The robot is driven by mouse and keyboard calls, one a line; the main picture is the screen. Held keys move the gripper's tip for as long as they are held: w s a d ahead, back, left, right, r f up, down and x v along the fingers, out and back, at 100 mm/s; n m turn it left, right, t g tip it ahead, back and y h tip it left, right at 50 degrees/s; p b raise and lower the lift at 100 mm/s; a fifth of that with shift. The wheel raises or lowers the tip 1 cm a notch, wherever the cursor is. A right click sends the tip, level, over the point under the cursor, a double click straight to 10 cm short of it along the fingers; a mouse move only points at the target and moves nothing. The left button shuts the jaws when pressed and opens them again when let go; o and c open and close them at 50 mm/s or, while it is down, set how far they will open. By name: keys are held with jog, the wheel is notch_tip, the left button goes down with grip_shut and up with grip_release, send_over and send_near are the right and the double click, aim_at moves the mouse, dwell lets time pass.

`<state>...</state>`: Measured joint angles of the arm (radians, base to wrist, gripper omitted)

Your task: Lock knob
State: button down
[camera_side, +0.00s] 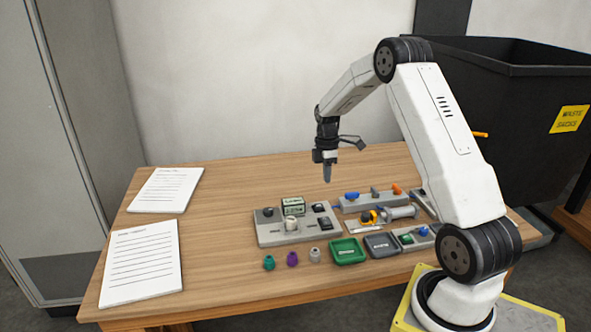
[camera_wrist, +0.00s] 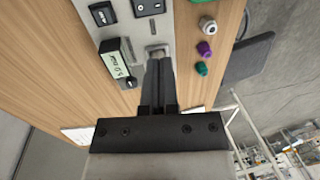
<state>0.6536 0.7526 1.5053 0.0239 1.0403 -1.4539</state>
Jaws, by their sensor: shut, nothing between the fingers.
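A grey control panel (camera_side: 268,229) lies on the table in the side view. It carries a pale knob (camera_side: 291,225), a dark knob (camera_side: 267,212), a small green display (camera_side: 294,206) and dark switches (camera_side: 323,215). I cannot tell which knob is the lock knob. My gripper (camera_side: 327,180) points down, above and behind the panel's right end, touching nothing. Its fingers are shut and empty. In the wrist view the shut fingertips (camera_wrist: 158,62) overlap part of the pale knob (camera_wrist: 156,50). The dark knob (camera_wrist: 131,82) and the display (camera_wrist: 118,62) show to their left.
Green (camera_side: 269,262), purple (camera_side: 292,259) and grey (camera_side: 315,255) caps stand in front of the panel. A green tray (camera_side: 347,261) and a dark tray (camera_side: 381,254) sit to their right. Another grey panel (camera_side: 356,204) is behind. Papers (camera_side: 142,262) lie left; bare wood lies between.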

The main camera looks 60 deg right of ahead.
aim_at(325, 222)
jog(key=f, duration=0.4)
jog(key=s+a+f, duration=0.1)
jog(key=f, duration=0.8)
jog(key=shift+s+a+f, duration=0.25)
jog(key=shift+a+f, duration=0.05)
jog(key=shift+f, duration=0.1)
jog(key=shift+s+a+f, duration=0.1)
jog(key=shift+s+f, duration=0.05)
jog(key=shift+f, duration=0.2)
jog(key=shift+r, duration=0.1)
jog(key=shift+w+d+r, duration=0.25)
jog(key=shift+w+d, duration=0.3)
